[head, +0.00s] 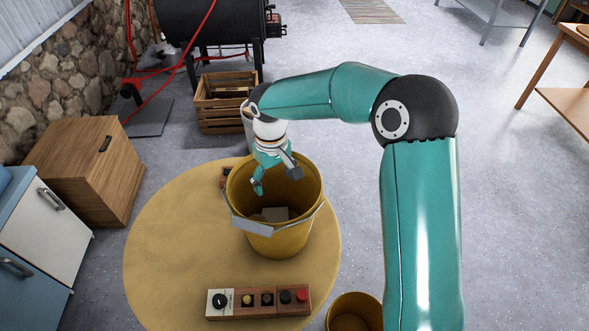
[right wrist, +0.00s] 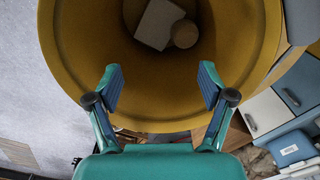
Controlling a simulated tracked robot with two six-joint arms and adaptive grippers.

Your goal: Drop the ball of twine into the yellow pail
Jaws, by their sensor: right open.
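The yellow pail (head: 272,242) stands upright on a round yellow table, with its handle hanging at the front. Its inside wall fills much of the right wrist view (right wrist: 80,45). My right gripper (head: 277,181) is over the pail's mouth, pointing down, with its fingers spread and nothing between them; the fingers also show in the right wrist view (right wrist: 160,82). On the pail's floor lie a pale block (right wrist: 157,22) and, beside it, a small round tan thing (right wrist: 184,34) that may be the ball of twine. My left gripper is not in view.
The round table (head: 165,255) carries a wooden strip with knobs (head: 258,302) at its front. A second yellow container (head: 353,312) is at the lower right. A wooden crate (head: 226,103) and black barrel stove (head: 210,20) stand behind; a wooden cabinet (head: 85,172) is at left.

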